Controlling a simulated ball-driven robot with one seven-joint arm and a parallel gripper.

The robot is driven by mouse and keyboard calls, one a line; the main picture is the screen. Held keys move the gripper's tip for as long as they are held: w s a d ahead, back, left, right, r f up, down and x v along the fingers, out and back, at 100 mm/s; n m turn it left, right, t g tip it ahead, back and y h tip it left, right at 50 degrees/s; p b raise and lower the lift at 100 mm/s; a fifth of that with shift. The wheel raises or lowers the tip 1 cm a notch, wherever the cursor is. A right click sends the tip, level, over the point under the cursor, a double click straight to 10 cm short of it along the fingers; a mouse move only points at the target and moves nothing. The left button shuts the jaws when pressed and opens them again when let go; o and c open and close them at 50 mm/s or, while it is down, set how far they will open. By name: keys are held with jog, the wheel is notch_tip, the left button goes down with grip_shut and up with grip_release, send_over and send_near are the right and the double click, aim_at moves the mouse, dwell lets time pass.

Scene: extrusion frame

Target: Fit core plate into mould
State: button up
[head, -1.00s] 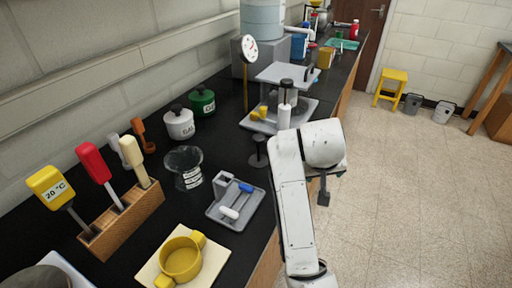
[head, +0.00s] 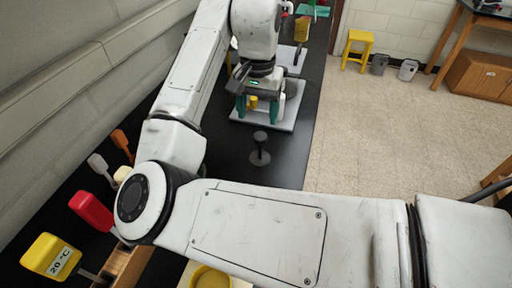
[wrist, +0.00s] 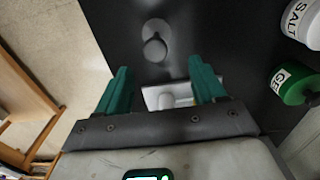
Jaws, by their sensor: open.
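My gripper (head: 258,110) is open, its two green fingers pointing down over the light tray (head: 284,126) of the frame at the back of the counter. A yellow piece (head: 253,102) shows between the fingers. In the wrist view the open fingers (wrist: 162,88) straddle the tray's edge, with a pale rounded part between them and nothing gripped. A dark knobbed piece on a round base (head: 259,150) stands upright on the black counter in front of the tray; it also shows in the wrist view (wrist: 155,45). I cannot tell which part is the core plate or the mould.
The counter (head: 285,168) is clear around the knobbed piece. A white salt jar (wrist: 306,22) and a green jar (wrist: 293,84) stand at the right in the wrist view. My arm hides much of the counter.

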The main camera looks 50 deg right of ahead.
aim_at(260, 136)
notch_tip(260, 136, down, 3)
jog(key=shift+f, duration=0.2)
jog(key=shift+s+f+p, duration=0.2)
jog(key=shift+f+p, duration=0.15)
jog(key=shift+f, duration=1.05)
jog(key=shift+s+f+p, duration=0.15)
jog(key=shift+f+p, duration=0.15)
jog(key=shift+f, duration=1.05)
grip_shut()
